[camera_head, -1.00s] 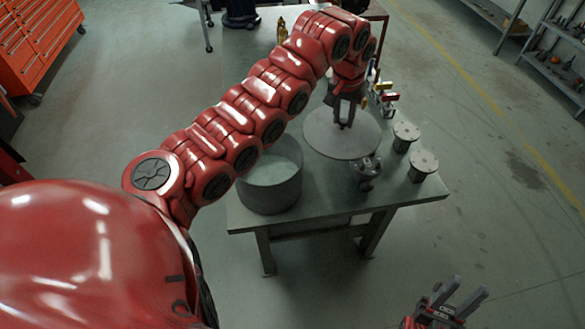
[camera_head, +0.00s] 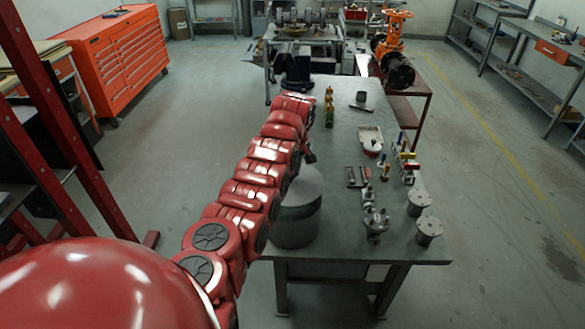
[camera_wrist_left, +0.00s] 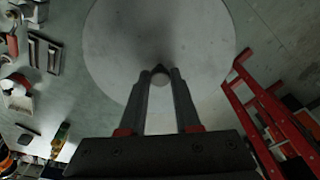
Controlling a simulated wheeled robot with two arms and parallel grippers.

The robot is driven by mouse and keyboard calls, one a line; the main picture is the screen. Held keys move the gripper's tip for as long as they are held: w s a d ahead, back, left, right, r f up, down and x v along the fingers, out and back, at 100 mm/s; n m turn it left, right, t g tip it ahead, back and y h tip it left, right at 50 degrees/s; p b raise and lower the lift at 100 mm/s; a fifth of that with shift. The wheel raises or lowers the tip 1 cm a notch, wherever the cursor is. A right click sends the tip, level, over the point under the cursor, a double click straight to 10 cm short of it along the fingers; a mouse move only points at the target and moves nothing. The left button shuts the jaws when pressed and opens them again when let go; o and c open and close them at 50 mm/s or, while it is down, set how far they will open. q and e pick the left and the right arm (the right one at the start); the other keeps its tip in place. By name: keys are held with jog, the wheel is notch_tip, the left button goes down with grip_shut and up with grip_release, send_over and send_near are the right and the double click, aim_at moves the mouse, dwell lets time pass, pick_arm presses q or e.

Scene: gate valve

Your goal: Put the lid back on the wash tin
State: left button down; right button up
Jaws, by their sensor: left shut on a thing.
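The lid (camera_head: 308,183) is a round, flat grey disc, seen in the head view over the wash tin (camera_head: 297,232), a grey round tin at the table's left edge. The arm hides their left side. I cannot tell whether the lid touches the tin's rim. My left gripper (camera_wrist_left: 161,76) is shut on this knob. In the head view the left gripper (camera_head: 309,156) is mostly hidden behind its arm. My right gripper is out of view.
The grey table (camera_head: 345,225) holds a round flanged part (camera_head: 375,222), two round flanged pieces (camera_head: 428,229) at the right corner, and a pale tray (camera_head: 370,140). An orange valve (camera_head: 393,45) stands on a red stand behind.

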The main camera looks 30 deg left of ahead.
aim_at(293, 183)
pick_arm(q)
jog(key=shift+d+f, duration=0.15)
jog(key=shift+f, duration=0.35)
jog(key=shift+f+b, duration=0.65)
jog(key=shift+f, duration=1.85)
jog(key=shift+r, duration=0.1)
jog(key=shift+f+b, duration=0.25)
jog(key=shift+b, duration=0.9)
jog(key=shift+c, duration=0.3)
grip_release()
jog(key=shift+r, duration=0.1)
